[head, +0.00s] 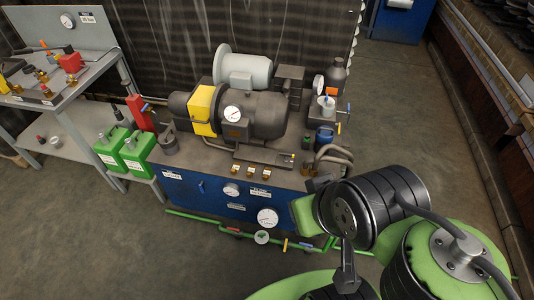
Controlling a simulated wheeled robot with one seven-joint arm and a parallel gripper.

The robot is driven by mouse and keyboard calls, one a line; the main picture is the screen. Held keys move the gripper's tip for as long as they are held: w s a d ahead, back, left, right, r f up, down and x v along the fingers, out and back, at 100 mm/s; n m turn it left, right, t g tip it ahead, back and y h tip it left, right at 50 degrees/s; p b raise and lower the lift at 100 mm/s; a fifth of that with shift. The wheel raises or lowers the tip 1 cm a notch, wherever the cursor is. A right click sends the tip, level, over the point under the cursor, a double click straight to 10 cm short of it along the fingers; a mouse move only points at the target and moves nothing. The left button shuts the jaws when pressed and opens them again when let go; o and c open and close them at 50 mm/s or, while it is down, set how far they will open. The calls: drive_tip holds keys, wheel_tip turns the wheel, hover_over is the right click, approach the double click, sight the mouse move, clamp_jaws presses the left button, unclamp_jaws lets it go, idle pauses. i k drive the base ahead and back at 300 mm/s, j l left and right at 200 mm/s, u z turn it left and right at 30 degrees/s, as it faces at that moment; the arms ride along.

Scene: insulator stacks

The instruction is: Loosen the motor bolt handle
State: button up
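A dark motor-like cylinder (263,114) lies on top of the blue hydraulic unit (205,192), with a yellow block (203,108) at its left and a round gauge (232,114) on its front. A light grey motor (245,69) with a round flange sits behind it. A flat dark plate (264,156) lies in front of the cylinder, with several small brass fittings (262,170) along the unit's front edge. I cannot tell which part is the motor bolt handle at this size. My arm's green and black links fill the lower right; I see no gripper fingers.
Green canisters (137,151) stand left of the unit, by a grey bench (70,104) with fittings. Green pipes (210,222) run low along its front. A grey bottle (337,74) and hoses (335,155) stand at its right end. Floor (420,110) is clear to the right.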

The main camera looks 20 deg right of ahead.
sight(285, 155)
drive_tip(key=i+j, duration=0.35)
drive_tip(key=j, duration=0.15)
drive_tip(key=i+j, duration=0.3)
drive_tip(key=j, duration=0.2)
drive_tip(key=i+l, duration=0.2)
drive_tip(key=i, duration=0.25)
